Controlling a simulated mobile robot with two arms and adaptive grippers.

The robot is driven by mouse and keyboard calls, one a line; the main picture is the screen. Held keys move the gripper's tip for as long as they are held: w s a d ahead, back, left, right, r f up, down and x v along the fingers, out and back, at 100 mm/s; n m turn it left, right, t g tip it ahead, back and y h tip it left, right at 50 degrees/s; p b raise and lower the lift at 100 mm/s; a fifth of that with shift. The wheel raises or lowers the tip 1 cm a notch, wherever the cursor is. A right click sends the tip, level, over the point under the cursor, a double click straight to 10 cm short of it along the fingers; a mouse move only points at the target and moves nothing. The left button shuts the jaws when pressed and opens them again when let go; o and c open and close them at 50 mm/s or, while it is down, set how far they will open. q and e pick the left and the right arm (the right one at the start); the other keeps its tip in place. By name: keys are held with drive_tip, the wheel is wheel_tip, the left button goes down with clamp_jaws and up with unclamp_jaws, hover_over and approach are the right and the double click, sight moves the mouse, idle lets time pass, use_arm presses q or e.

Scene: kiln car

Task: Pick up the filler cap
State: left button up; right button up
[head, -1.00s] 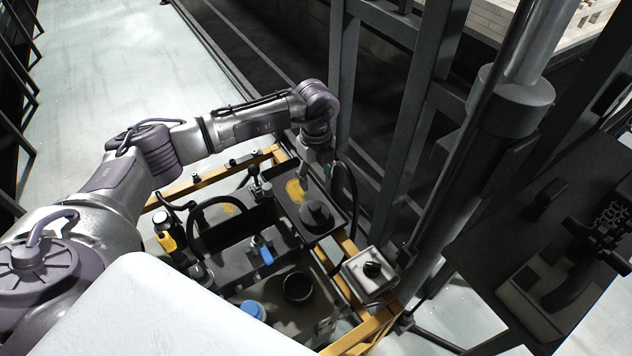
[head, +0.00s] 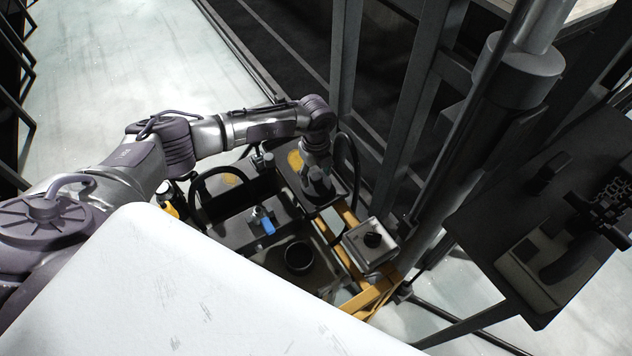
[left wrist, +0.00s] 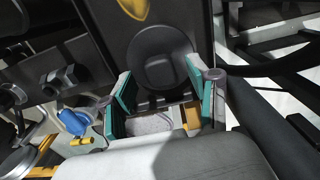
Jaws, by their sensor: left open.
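The filler cap (left wrist: 160,56) is a dark, round, stepped cap on top of a dark box-like tank (left wrist: 196,20). In the head view the cap (head: 318,187) shows partly below the end of my left arm. My left gripper (left wrist: 158,84) is open, with its teal-padded fingers apart on either side of the near part of the cap. I cannot tell whether the fingers touch it. In the head view the gripper (head: 316,170) is directly over the cap and hides part of it. My right gripper is not in view.
A yellow frame (head: 349,222) surrounds the tank. A grey box with a black knob (head: 369,248) sits on its right side. A blue-handled valve (head: 265,222), a black round cup (head: 298,257) and a black hose (head: 348,150) are close by. Dark steel posts (head: 408,120) rise to the right.

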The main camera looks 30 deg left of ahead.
use_arm(q)
drive_tip(key=shift+f, duration=0.9)
drive_tip(key=shift+w, duration=0.1)
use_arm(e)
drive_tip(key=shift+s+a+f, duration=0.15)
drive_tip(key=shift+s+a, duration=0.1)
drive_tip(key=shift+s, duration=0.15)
use_arm(q)
drive_tip(key=shift+c, duration=0.3)
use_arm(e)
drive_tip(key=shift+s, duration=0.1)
use_arm(q)
clamp_jaws()
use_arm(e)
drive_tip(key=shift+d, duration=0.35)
use_arm(q)
drive_tip(key=shift+r, duration=0.1)
